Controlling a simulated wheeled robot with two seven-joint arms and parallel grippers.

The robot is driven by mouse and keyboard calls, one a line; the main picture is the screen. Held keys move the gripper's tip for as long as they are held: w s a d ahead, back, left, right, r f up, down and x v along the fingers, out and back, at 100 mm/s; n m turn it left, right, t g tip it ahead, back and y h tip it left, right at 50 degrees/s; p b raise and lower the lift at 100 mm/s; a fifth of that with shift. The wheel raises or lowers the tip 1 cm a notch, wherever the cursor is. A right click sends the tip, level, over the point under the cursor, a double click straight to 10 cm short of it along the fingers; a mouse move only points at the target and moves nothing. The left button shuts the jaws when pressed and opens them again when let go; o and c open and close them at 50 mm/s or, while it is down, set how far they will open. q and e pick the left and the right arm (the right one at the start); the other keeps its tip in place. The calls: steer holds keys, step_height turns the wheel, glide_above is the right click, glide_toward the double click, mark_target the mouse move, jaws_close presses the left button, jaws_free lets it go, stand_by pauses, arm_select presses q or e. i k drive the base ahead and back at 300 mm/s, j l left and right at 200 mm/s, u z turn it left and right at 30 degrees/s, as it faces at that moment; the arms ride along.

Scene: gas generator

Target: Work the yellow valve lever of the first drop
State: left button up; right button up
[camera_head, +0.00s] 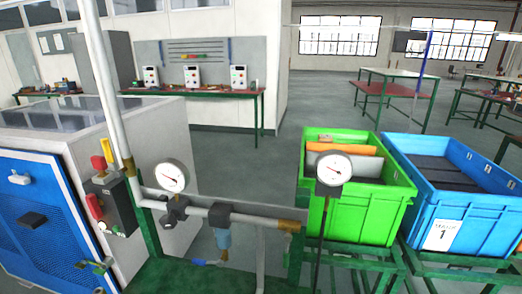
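A yellow-orange lever-like part (107,151) stands upright beside the vertical white pipe (103,75), at the left of the head view. A red part (98,163) sits right against it, above a dark box (115,205). I cannot tell for certain whether this is the valve lever of the first drop. A second red handle (95,207) is lower on the same box. A blue lever (205,262) shows low under the horizontal pipe (190,207). Neither of my grippers is in view.
A round gauge (173,177) stands over the pipe, and another gauge (333,170) stands on a post further right. A blue-fronted cabinet (35,225) fills the left. A green crate (345,215) and a blue crate (470,210) stand right. Open floor lies behind.

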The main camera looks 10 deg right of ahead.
mark_target(111, 157)
steer(key=z, duration=0.25)
steer(key=j+z, duration=0.65)
steer(key=z, duration=0.3)
steer(key=j+z, duration=0.45)
steer(key=k+l, duration=0.05)
steer(key=l, duration=0.05)
